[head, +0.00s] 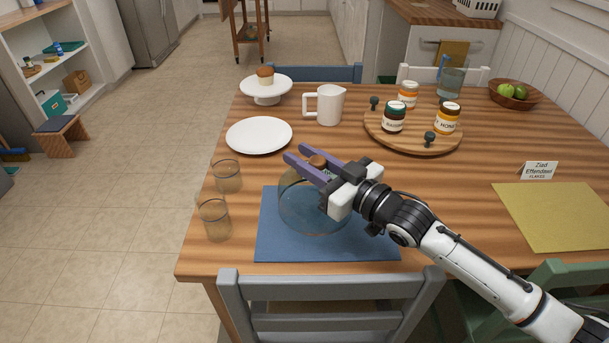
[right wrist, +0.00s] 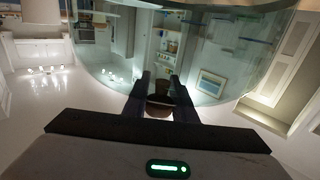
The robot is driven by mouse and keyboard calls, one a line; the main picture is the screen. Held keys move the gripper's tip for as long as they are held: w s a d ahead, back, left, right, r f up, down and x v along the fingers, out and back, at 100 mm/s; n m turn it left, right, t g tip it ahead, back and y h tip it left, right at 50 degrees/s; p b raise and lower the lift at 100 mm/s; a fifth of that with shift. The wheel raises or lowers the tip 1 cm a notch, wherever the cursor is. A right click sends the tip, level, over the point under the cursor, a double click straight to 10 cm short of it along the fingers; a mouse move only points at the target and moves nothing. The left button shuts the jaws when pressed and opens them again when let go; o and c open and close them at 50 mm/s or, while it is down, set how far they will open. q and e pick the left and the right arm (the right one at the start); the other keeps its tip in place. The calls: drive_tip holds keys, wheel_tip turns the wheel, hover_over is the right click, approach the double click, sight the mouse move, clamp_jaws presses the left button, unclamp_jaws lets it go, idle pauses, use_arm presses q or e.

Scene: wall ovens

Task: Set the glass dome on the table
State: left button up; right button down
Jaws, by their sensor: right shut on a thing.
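The clear glass dome (head: 314,212) has a brown knob (head: 317,161) on top. It appears upright over the blue placemat (head: 275,245) on the wooden table (head: 450,185); I cannot tell whether its rim touches the mat. My right gripper (head: 295,153) is shut on the knob, its purple fingers on either side. In the right wrist view the knob (right wrist: 160,105) sits between the fingers, with the dome's glass (right wrist: 225,60) beyond. My left gripper is not in view.
Two glasses (head: 227,177) (head: 214,220) stand close left of the dome. Behind are a white plate (head: 259,136), a white pitcher (head: 329,105) and a cake stand (head: 266,91) with a cupcake. A round board (head: 412,141) holds jars. A grey chair (head: 330,296) is in front.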

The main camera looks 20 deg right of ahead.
drive_tip(key=shift+f, duration=1.75)
drive_tip(key=shift+f+b, duration=0.15)
drive_tip(key=shift+b, duration=0.15)
drive_tip(key=c, duration=1.5)
unclamp_jaws()
drive_tip(key=shift+f, duration=0.15)
drive_tip(key=shift+o, duration=0.2)
drive_tip(key=shift+r, duration=0.25)
drive_tip(key=v, duration=0.7)
drive_tip(key=shift+s+d, duration=0.15)
drive_tip(key=shift+s, duration=0.05)
